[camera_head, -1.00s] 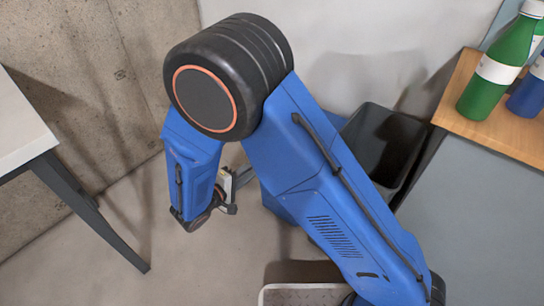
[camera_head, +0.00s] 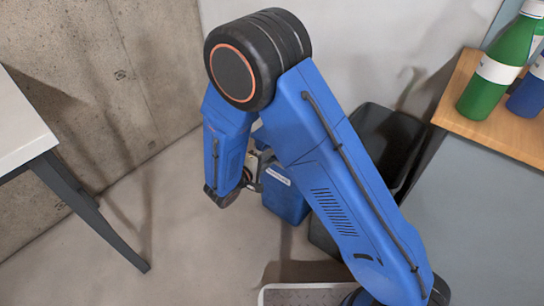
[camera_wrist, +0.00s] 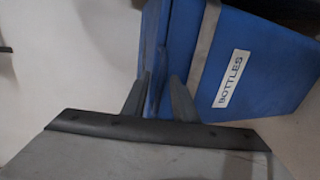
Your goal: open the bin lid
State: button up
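A blue bin (camera_head: 284,203) with a white label stands on the floor, partly hidden behind my arm. In the wrist view its label (camera_wrist: 231,79) reads BOTTLES. There the bin looks tilted, and a grey strip (camera_wrist: 203,50) separates the labelled body from a blue part on the left that looks like the lid (camera_wrist: 178,38). My gripper (camera_wrist: 160,80) has its two fingers apart, with the blue lid edge seen between or just beyond them. I cannot tell whether they touch it. In the head view my gripper is mostly hidden behind my forearm beside the bin.
A dark bin (camera_head: 387,140) stands right of the blue bin, behind my arm. A wooden-topped counter (camera_head: 480,115) with a green bottle (camera_head: 497,65) and a blue one is at the right. A table (camera_head: 20,130) is at the left, a concrete wall behind. Floor between is clear.

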grip_shut()
